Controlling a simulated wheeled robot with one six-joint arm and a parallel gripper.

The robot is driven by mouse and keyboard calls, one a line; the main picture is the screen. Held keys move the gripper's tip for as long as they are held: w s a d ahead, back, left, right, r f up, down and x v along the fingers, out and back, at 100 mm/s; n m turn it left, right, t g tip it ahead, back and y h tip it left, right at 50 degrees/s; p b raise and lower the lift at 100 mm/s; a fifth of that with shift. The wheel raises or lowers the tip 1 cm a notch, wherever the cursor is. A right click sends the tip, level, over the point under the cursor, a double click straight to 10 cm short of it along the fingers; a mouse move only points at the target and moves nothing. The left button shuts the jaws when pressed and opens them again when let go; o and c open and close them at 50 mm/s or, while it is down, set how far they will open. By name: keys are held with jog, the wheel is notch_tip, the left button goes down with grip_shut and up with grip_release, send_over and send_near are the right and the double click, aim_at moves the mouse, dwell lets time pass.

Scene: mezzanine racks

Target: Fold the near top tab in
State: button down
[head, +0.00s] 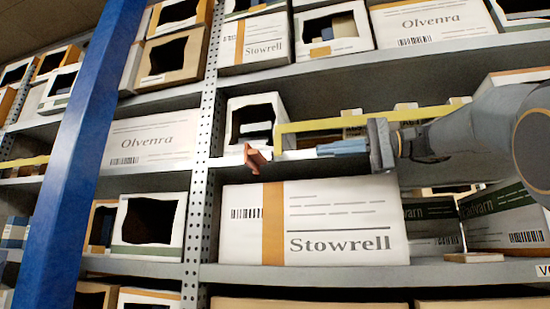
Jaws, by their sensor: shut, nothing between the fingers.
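My gripper (324,150) reaches in from the right, pointing left, with its light blue-grey fingers shut and nothing seen between them. A small orange-brown flap-like piece (256,160) stands out left of the fingertips, with a gap between them in the picture. I cannot tell for sure which box it belongs to. A large white Stowrell box (338,222) with an orange stripe sits on the shelf below my gripper. Its top is seen edge-on, so I cannot make out its tabs.
A yellow bar (330,123) runs behind and above my gripper. An open-fronted white box (239,121) stands behind the flap-like piece. A blue post (82,150) crosses the left side. Dark-printed boxes (505,218) and a small tan block (473,257) lie right of the Stowrell box.

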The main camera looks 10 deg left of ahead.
jog(key=p, duration=0.6)
send_near(262, 158)
jog(key=a, duration=0.4)
jog(key=shift+w+a+r, duration=0.2)
jog(key=shift+w+a, duration=0.05)
jog(key=shift+a, duration=0.1)
jog(key=shift+w+a+f, duration=0.1)
jog(key=shift+w+a, duration=0.1)
jog(key=shift+a, duration=0.65)
jog(key=shift+t, duration=0.3)
